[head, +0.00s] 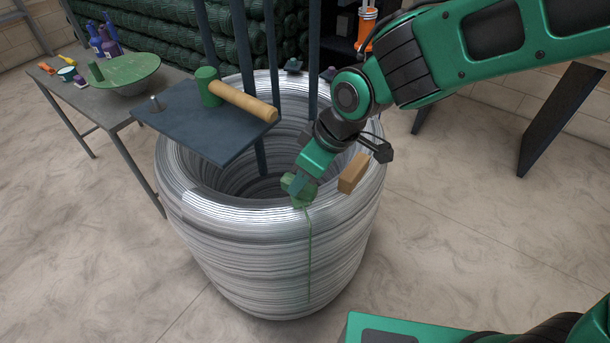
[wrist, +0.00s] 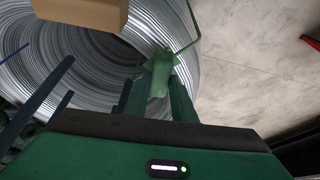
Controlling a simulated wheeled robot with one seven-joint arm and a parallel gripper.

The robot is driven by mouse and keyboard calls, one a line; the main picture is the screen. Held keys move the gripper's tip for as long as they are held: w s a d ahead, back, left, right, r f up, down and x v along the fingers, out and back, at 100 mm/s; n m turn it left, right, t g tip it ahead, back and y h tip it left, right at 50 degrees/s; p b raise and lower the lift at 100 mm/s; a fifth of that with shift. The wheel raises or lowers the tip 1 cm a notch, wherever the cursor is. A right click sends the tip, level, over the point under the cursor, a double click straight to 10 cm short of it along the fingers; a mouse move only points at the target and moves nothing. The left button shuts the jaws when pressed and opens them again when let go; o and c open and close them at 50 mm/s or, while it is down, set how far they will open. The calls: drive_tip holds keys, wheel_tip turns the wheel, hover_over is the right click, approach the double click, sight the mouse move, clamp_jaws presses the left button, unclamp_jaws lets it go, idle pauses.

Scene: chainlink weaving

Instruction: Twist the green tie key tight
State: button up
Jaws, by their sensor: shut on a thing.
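The green tie key (head: 299,193) is at the near rim of the large silver wire coil (head: 270,250). A thin green tie line (head: 309,255) runs from it down the coil's outer side. My gripper (head: 301,182) reaches down to the rim from the upper right and is shut on the key. In the wrist view the key (wrist: 160,68) shows between my two fingers (wrist: 157,95), with a green loop of line beyond it. My fingers hide part of the key, so how tight the tie is cannot be seen.
A wooden block (head: 353,173) is close right of my gripper. A dark plate (head: 195,135) with a green cylinder (head: 208,86) and a wooden roller (head: 243,102) overhangs the coil. Dark posts rise inside the coil. A side table (head: 85,92) stands left.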

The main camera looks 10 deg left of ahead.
idle(0.4)
drive_tip(key=o, duration=1.1)
drive_tip(key=shift+c, duration=0.2)
drive_tip(key=shift+r, duration=0.1)
drive_tip(key=v, duration=1)
drive_tip(key=shift+r, duration=0.3)
drive_tip(key=shift+d, duration=0.1)
